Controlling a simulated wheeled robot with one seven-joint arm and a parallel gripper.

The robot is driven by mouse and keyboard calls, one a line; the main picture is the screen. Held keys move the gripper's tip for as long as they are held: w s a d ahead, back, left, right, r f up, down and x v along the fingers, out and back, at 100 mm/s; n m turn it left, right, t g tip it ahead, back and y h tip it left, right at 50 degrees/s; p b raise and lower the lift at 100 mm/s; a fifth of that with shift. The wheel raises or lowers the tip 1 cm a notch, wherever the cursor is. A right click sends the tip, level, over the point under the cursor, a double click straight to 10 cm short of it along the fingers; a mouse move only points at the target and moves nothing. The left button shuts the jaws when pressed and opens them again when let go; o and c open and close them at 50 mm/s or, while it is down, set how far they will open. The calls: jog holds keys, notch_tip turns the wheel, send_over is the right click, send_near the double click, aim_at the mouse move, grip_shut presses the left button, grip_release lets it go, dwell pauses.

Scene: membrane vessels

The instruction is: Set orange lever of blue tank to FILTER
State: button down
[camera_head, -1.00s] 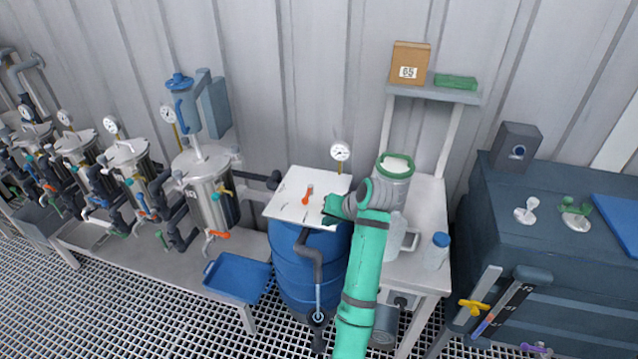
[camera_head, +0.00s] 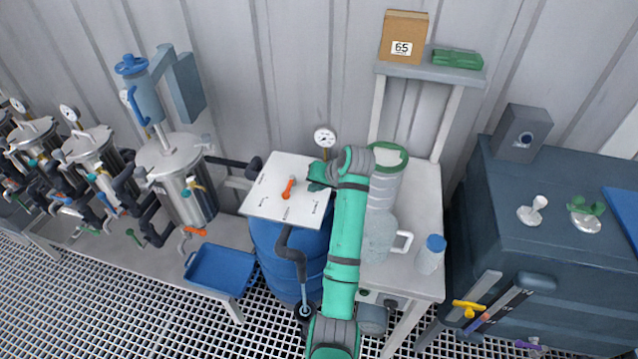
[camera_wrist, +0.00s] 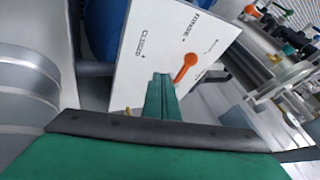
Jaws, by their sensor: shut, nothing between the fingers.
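The blue tank (camera_head: 285,262) stands in the middle of the head view, with a white panel (camera_head: 265,208) tilted on its top. The orange lever (camera_head: 288,188) is mounted on this panel; in the wrist view the lever (camera_wrist: 184,68) shows beside printed labels, one of which seems to read CLOSED. My gripper (camera_head: 318,178) is over the right part of the panel, just right of the lever. In the wrist view my green fingers (camera_wrist: 160,92) are together and empty, close to the lever. I cannot tell whether they touch it.
Steel vessels (camera_head: 183,180) with pipes and valves stand to the left. A blue tray (camera_head: 215,270) sits left of the tank. A table to the right holds a jug (camera_head: 380,240) and a blue-capped bottle (camera_head: 430,256). A pressure gauge (camera_head: 325,138) rises behind the panel.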

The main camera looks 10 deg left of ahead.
aim_at(289, 187)
jog(key=shift+w+a+f, duration=0.25)
jog(key=shift+a+f, duration=0.35)
jog(key=shift+a, duration=0.45)
jog(key=shift+w+a+f, duration=0.2)
jog(key=shift+a+f, duration=0.4)
jog(key=shift+a, duration=0.4)
jog(key=shift+w+a+f, duration=0.25)
jog(key=shift+a+f, duration=0.35)
jog(key=shift+a, duration=0.45)
